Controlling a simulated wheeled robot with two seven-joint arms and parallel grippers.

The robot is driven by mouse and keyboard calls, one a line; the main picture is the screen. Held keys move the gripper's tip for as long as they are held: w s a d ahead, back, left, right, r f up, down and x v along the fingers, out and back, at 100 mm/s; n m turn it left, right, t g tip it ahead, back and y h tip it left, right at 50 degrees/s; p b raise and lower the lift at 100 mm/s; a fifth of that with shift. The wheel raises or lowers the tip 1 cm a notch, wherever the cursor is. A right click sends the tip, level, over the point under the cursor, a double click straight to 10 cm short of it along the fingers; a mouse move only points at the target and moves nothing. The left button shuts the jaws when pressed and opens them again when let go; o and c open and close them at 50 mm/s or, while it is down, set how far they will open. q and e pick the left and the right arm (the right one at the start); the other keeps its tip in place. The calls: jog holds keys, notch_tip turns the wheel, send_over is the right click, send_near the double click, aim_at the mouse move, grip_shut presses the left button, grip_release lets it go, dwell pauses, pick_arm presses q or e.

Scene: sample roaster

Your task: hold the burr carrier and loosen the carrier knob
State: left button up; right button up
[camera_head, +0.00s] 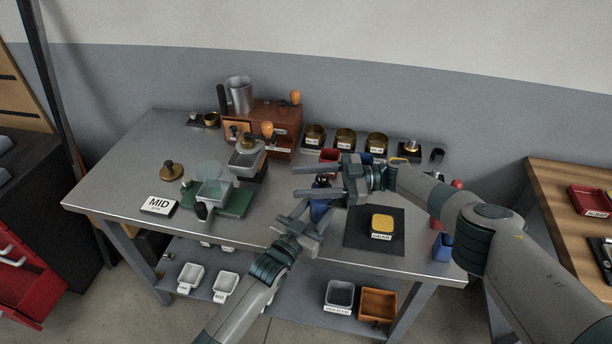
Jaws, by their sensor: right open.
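I cannot tell for certain which part is the burr carrier. A round brass piece with a dark knob on top (172,171) lies at the left of the grey table and may be it. My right gripper (301,181) is open, its two fingers pointing left above the middle of the table, with nothing seen between them. My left gripper (303,215) reaches up from below at the table's front edge, close under the right one; its finger gap is unclear. A dark blue upright object (319,209) stands by both grippers, partly hidden by them.
A brown wooden roaster (278,118) with a metal jug (239,95) stands at the back. A black mat (363,246) holds a yellow piece (382,222). Several brass cups line the back.

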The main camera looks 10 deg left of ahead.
pick_arm(q)
jog(key=shift+f, duration=0.15)
pick_arm(e)
jog(key=shift+r, duration=0.15)
notch_tip(320, 180, up, 10)
dwell(0.5)
pick_arm(q)
jog(key=shift+a, duration=0.1)
dwell(0.9)
jog(key=o, duration=1.3)
jog(key=shift+o, duration=0.2)
jog(key=v, duration=1.2)
pick_arm(e)
jog(key=shift+f, duration=0.2)
